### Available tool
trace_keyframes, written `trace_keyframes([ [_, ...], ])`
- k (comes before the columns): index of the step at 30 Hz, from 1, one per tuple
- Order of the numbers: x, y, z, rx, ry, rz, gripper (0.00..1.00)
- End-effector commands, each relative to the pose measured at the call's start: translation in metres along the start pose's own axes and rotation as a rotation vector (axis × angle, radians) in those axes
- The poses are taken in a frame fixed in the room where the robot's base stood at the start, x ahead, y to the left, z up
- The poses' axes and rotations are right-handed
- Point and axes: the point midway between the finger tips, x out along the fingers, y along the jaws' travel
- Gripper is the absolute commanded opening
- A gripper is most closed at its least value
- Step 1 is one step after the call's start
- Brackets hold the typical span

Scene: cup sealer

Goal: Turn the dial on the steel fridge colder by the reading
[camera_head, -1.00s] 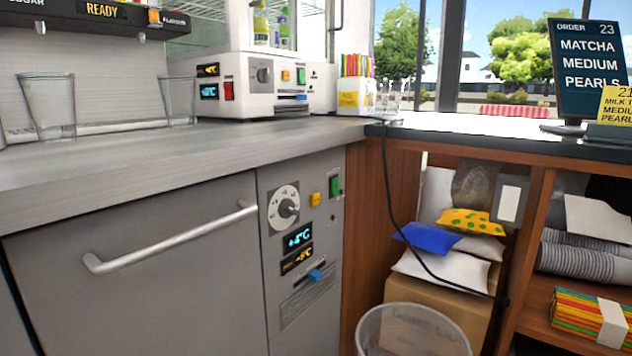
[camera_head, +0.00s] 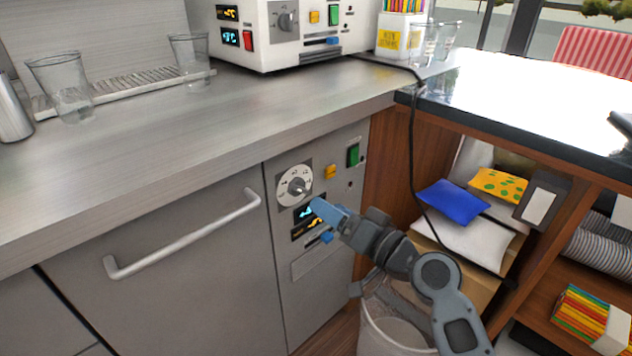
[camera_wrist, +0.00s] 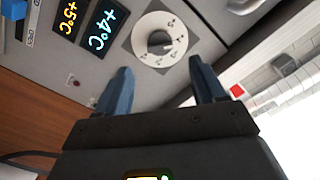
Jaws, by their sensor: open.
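The steel fridge (camera_head: 190,265) is under the counter, with a bar handle and a control panel at its right. The round white dial (camera_head: 294,186) with a dark knob is on that panel. In the wrist view the dial (camera_wrist: 160,40) lies ahead, between and beyond my fingertips. My gripper (camera_head: 322,212) is in front of the panel, just below and right of the dial, partly covering the displays. In the wrist view my gripper (camera_wrist: 160,80) is open, its blue fingers apart and empty.
A yellow button (camera_head: 330,171) and a green switch (camera_head: 353,155) sit right of the dial. A blue slider (camera_head: 326,237) is below the displays. The counter edge (camera_head: 200,190) overhangs the panel.

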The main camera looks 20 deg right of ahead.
Motion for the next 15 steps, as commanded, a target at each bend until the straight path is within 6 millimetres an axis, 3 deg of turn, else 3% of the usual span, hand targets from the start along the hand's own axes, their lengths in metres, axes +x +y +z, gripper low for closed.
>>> trace_keyframes([
  [15, 0.067, 0.000, 0.000, -0.001, 0.000, 0.000, 0.69],
])
